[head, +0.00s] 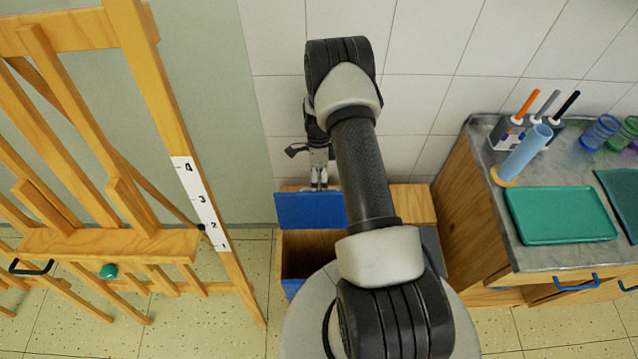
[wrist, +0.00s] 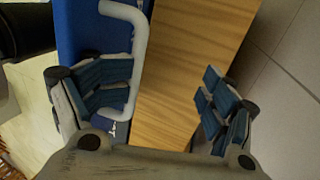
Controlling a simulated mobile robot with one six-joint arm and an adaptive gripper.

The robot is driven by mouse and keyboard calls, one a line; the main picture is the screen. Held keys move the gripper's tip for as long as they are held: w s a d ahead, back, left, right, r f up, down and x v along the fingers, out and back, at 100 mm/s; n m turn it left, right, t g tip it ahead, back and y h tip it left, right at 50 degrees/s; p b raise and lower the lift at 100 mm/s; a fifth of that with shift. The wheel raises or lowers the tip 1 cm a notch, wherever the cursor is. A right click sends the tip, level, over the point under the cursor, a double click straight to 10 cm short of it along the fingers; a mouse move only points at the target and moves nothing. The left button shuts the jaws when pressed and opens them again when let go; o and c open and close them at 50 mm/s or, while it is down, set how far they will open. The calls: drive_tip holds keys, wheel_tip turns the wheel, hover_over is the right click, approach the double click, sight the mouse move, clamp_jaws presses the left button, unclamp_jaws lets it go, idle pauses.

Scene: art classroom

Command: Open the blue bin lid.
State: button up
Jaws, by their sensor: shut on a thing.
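The blue bin lid (head: 308,212) is raised at the back of the bin in the head view, with the dark bin interior (head: 308,252) visible in front of it. In the wrist view the blue lid (wrist: 80,30) fills the upper left, with a pale bar handle (wrist: 136,40) on it. My gripper (head: 319,186) is at the lid's upper edge. In the wrist view my gripper (wrist: 163,95) has its fingers well apart, with the handle between them, close by the left finger. The exact contact is unclear. My arm hides the bin's right part.
A wooden easel (head: 160,120) stands at the left. A wooden cabinet (head: 470,200) at the right carries a green tray (head: 560,215), a blue cylinder (head: 523,152) and markers. A tiled wall is close behind the bin. Wooden top (wrist: 190,60) lies beside the lid.

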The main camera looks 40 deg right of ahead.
drive_tip(key=shift+s+f, duration=0.15)
drive_tip(key=shift+f, duration=0.1)
drive_tip(key=v, duration=0.3)
drive_tip(key=c, duration=0.7)
drive_tip(key=v, duration=0.9)
drive_tip(key=shift+a+r, duration=0.1)
drive_tip(key=shift+r, duration=0.2)
